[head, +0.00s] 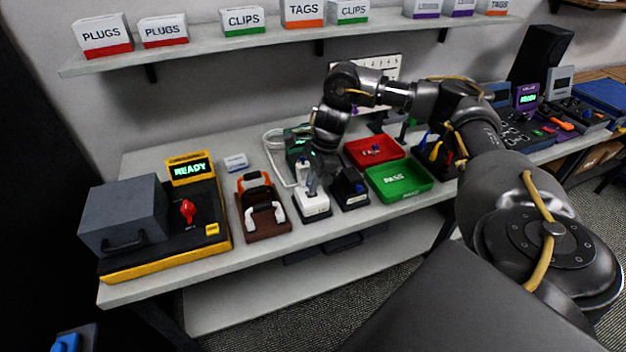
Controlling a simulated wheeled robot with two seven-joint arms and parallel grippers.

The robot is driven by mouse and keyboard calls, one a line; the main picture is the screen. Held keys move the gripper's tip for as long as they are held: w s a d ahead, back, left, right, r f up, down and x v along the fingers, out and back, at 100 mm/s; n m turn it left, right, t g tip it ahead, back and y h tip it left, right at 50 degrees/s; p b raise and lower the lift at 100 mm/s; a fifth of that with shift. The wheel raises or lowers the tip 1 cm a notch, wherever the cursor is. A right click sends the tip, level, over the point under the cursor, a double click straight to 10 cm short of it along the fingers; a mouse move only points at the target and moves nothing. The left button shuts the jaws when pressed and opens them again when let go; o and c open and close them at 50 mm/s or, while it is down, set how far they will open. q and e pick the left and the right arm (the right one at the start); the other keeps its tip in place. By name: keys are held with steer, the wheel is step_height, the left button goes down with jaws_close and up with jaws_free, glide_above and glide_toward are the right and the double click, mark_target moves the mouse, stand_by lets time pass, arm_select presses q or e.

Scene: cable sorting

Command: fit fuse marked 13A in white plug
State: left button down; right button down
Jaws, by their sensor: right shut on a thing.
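The white plug (313,202) sits on a dark stand near the middle of the bench. My right gripper (313,185) is directly above it, pointing down, its fingertips close to the plug's top. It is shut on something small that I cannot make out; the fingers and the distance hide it. I cannot read any 13A marking from here. Whether the held thing touches the plug is not clear. My left gripper is not in view.
A dark stand (350,190) is right of the plug. Behind it are a red tray (360,158) and a green PASS tray (413,186). Left are a brown holder (251,222) with orange and white items and a yellow-black READY tester (140,268). A shelf (220,42) with boxes runs above.

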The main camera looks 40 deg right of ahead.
steer(key=shift+f+b, duration=0.35)
steer(key=shift+f, duration=0.15)
stand_by(0.8)
steer(key=c, duration=1.1)
jaws_free()
steer(key=o, duration=0.3)
steer(key=shift+s+a+r, duration=0.1)
steer(key=shift+r, duration=0.1)
steer(key=shift+r, duration=0.1)
